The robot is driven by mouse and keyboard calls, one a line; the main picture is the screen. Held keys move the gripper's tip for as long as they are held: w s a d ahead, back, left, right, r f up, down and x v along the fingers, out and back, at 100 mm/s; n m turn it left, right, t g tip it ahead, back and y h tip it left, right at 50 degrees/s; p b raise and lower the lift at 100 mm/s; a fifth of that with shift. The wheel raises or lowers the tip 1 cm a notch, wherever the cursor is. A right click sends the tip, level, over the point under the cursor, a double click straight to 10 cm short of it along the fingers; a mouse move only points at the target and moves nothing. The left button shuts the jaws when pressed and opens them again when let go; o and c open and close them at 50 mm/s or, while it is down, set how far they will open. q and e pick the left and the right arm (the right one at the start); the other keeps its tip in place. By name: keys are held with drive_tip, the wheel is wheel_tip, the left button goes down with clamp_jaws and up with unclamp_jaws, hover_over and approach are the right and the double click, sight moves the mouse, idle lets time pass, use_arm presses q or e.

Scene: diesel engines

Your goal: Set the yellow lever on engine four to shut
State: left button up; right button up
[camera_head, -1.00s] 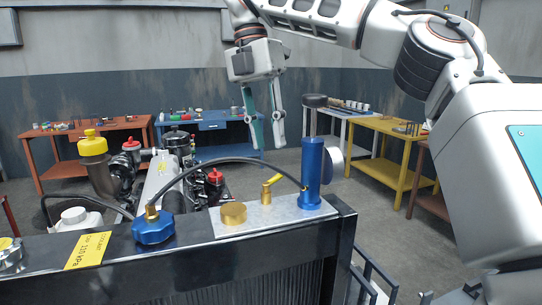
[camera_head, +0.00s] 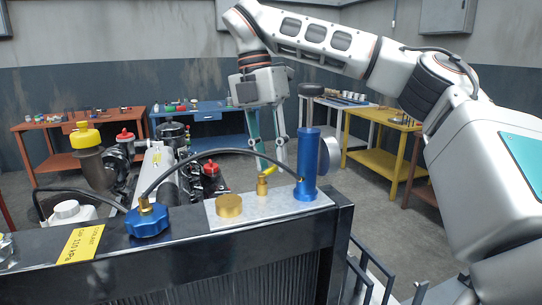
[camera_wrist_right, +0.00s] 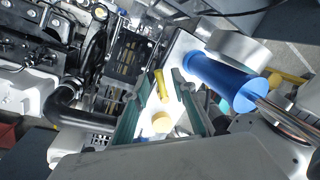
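The yellow lever (camera_head: 268,174) sits on a small brass valve on a pale metal plate (camera_head: 240,213) atop the dark radiator-like frame. It points up and to the right. My right gripper (camera_head: 268,160) hangs fingers-down just above or behind the lever; the exact gap is unclear. In the right wrist view the lever (camera_wrist_right: 162,85) lies between the two open, teal-sided fingers (camera_wrist_right: 162,82), and I see no clear contact. A round brass cap (camera_head: 229,205) is left of the lever. No engine number is legible. My left gripper is out of view.
The hose arches to a blue knob (camera_head: 147,220). The engine (camera_head: 160,165) is behind the frame. Orange (camera_head: 80,160), blue (camera_head: 200,142) and yellow (camera_head: 385,130) tables stand farther back.

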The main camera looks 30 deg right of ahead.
clamp_jaws()
drive_tip(key=shift+w+a+n, duration=0.1)
drive_tip(key=shift+n, duration=0.2)
drive_tip(key=a+n, duration=0.1)
drive_tip(key=n, duration=0.2)
drive_tip(key=w+a+n+t+h, duration=0.1)
drive_tip(key=n, duration=0.2)
drive_tip(key=a+n, duration=0.1)
drive_tip(key=n, duration=0.2)
drive_tip(key=shift+w+n, duration=0.4)
drive_tip(key=shift+t, duration=0.3)
unclamp_jaws()
